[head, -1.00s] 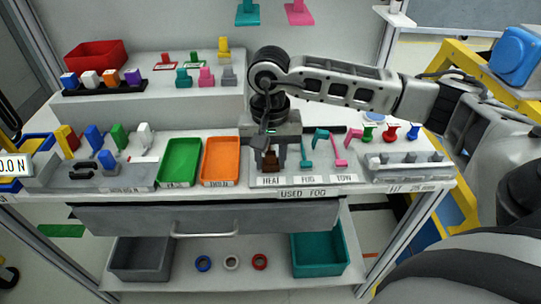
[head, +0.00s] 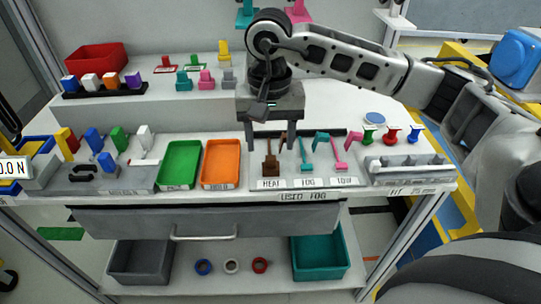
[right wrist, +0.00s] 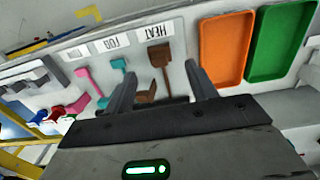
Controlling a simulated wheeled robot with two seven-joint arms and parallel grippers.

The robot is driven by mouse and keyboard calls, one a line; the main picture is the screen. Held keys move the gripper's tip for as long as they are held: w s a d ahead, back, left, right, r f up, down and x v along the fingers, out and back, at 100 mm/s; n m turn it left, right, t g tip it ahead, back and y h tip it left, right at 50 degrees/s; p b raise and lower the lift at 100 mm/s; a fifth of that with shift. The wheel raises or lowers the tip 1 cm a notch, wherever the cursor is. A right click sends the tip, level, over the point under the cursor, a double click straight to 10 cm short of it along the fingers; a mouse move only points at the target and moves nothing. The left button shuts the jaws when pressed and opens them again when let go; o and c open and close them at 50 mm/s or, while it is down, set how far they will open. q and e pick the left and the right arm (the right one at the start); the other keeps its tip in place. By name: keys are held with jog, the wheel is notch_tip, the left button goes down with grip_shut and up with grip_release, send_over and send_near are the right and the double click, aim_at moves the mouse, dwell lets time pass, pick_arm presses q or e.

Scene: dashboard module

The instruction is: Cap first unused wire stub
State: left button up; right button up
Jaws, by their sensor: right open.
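The brown HEAT piece (head: 271,166) lies on the grey board behind its label, with a second brown part partly hidden behind my gripper. The first piece also shows in the right wrist view (right wrist: 160,57), and the second brown part (right wrist: 147,94) shows there near the left finger. Teal FOG pieces (head: 305,163) and pink TOW pieces (head: 341,163) lie to the right. The plate in front reads USED FOG (head: 303,196). My right gripper (head: 270,146) is open and empty, pointing down above the brown pieces. My left gripper is not in view.
Green (head: 180,165) and orange (head: 221,164) trays are just left. Green, red and blue knobs (head: 390,135) stand behind a grey slotted holder (head: 408,169) on the right. Coloured parts (head: 118,138) stand at far left. A raised shelf (head: 150,108) is behind.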

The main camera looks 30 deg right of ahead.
aim_at(270, 158)
notch_tip(270, 158, up, 10)
jog(key=shift+f, duration=0.2)
dwell(0.5)
